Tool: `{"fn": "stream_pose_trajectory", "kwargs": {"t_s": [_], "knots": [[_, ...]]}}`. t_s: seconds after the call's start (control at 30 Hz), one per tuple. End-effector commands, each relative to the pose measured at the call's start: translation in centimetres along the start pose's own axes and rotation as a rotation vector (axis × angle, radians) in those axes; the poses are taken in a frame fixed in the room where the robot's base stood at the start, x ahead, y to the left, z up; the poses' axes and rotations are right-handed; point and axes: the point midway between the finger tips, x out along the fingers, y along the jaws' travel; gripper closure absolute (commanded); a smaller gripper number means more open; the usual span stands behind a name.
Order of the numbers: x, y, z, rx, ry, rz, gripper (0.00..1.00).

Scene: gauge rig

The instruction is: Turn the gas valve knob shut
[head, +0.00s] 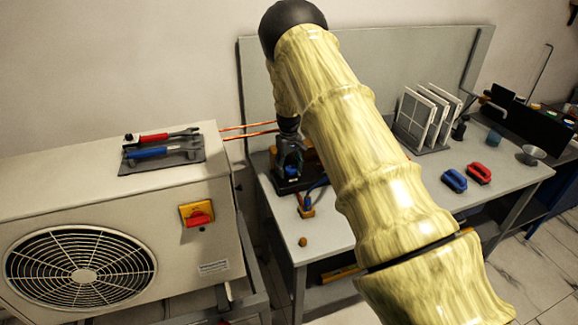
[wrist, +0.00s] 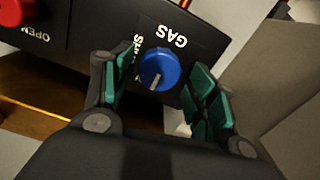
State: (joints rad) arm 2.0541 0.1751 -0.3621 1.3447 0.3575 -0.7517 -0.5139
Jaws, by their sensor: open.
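The blue gas valve knob (wrist: 159,69) sits on a black panel (wrist: 90,30) under the label GAS in the wrist view. A white pointer line shows on its face, and part of a second label beside it is hidden by a finger. My gripper (wrist: 160,90) is open, with a green-padded finger on each side of the knob; I cannot tell whether either pad touches it. In the head view my gripper (head: 289,150) is over the rig on the bench, and the knob (head: 291,171) shows as a small blue spot below it.
A red knob (wrist: 16,10) marked OPEN is on the same panel. In the head view, a grey bench (head: 330,235) holds a brass fitting (head: 303,242), blue and red clamps, and filter panels (head: 420,115). An air-conditioner unit (head: 120,215) with wrenches stands left.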

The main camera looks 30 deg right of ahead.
Motion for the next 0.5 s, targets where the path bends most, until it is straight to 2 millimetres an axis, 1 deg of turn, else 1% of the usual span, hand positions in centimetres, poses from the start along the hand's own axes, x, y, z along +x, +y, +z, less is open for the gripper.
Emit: {"fn": "stream_pose_trajectory", "kwargs": {"t_s": [0.2, 0.37, 0.4, 0.47, 0.5], "knots": [[-0.6, 0.3, 0.9, 0.003, 0.013, 0.0, 0.42], [-0.7, 0.3, 1.1, 0.003, 0.016, 0.0, 0.42], [-0.6, 0.3, 0.9, 0.003, 0.015, 0.0, 0.43], [-0.3, 0.3, 0.6, 0.003, 0.01, 0.0, 0.54], [-0.2, 0.3, 0.4, 0.002, 0.008, 0.001, 0.62]]}}
